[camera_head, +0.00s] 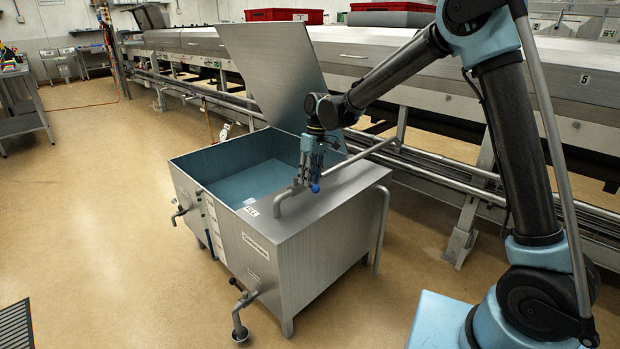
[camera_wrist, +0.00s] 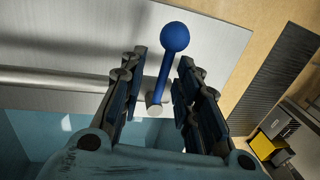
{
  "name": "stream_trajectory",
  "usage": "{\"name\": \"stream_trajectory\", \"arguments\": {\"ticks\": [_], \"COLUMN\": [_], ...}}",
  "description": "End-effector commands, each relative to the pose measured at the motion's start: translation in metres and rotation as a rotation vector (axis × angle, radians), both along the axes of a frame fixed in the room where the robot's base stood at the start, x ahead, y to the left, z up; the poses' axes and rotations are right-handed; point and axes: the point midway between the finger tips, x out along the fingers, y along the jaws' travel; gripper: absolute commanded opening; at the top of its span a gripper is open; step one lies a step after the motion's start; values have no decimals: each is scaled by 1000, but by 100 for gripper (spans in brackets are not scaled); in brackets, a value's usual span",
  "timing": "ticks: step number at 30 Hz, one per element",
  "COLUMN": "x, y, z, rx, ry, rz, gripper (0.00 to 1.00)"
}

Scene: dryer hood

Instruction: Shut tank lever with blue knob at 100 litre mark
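The metal tank (camera_head: 320,245) stands open on the floor, with pale blue liquid (camera_head: 255,182) inside. The lever's blue knob (camera_head: 315,188) is above the tank's right top surface, by a bent pipe (camera_head: 290,194). In the wrist view the blue knob (camera_wrist: 175,37) tops a thin blue stalk rising from a round grey fitting (camera_wrist: 154,109). My gripper (camera_head: 313,166) reaches down over it. In the wrist view my gripper (camera_wrist: 164,66) is open, with one finger on each side of the stalk and gaps visible. White labels (camera_head: 213,220) run down the tank's front; their marks are too small to read.
The tank's raised lid (camera_head: 275,75) stands behind my gripper. A long steel machine (camera_head: 400,75) with low rails runs behind the tank. Another valve handle (camera_head: 242,300) sticks out at the front.

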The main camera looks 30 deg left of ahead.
Motion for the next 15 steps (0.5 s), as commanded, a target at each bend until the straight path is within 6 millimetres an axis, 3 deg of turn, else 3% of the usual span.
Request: {"name": "stream_trajectory", "arguments": {"ticks": [5,15], "x": [5,20], "y": [-2,-5], "z": [22,84], "rx": [0,0], "ry": [1,0], "rz": [-1,-1], "gripper": [30,30]}}
